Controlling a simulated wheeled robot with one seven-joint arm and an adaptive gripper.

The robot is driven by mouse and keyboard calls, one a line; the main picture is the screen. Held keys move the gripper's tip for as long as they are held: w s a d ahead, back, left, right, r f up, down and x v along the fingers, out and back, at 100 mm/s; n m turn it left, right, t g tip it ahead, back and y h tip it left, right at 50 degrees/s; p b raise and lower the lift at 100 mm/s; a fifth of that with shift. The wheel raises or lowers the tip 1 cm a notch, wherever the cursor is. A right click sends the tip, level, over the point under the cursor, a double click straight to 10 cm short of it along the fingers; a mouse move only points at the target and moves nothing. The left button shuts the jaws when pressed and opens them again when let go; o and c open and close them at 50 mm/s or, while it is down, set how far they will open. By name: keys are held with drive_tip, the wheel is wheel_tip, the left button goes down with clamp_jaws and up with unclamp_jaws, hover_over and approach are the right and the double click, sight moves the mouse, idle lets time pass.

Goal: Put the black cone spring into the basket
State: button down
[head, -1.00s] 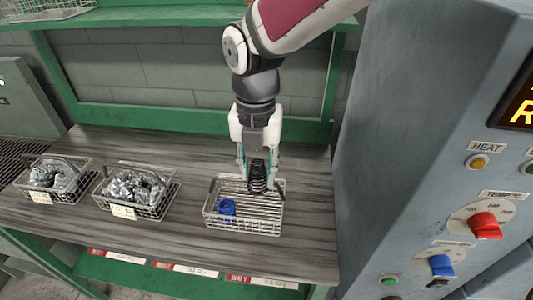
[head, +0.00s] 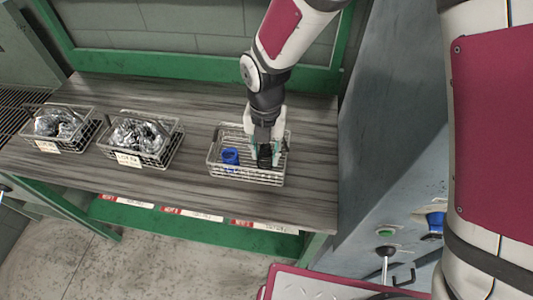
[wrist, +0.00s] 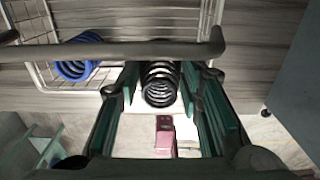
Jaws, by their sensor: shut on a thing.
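The black cone spring (head: 265,158) is in my gripper (head: 266,150), held between the two fingers. In the wrist view the spring (wrist: 160,84) sits between the teal fingers (wrist: 160,95), its open coil end facing away from the camera mount. In the head view, my gripper and the spring are over the right part of the wire basket (head: 232,177), low, about at its rim. I cannot tell whether the spring touches the basket floor. The basket's dark handle (wrist: 60,51) crosses the wrist view just in front of the spring.
A blue spring (head: 230,156) lies in the left part of the same basket. Two wire baskets with shiny metal parts (head: 55,123) (head: 140,134) stand to the left on the wooden table (head: 185,178). A grey machine cabinet (head: 375,170) stands close on the right.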

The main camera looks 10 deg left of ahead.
sight(266, 161)
wheel_tip(266, 161, down, 4)
drive_tip(key=shift+r, duration=0.1)
idle(0.4)
drive_tip(key=shift+f, duration=0.4)
drive_tip(key=c, duration=1.1)
unclamp_jaws()
drive_tip(key=shift+r, duration=0.1)
wheel_tip(266, 161, up, 12)
drive_tip(key=shift+r+b, duration=0.25)
drive_tip(key=shift+b, duration=0.15)
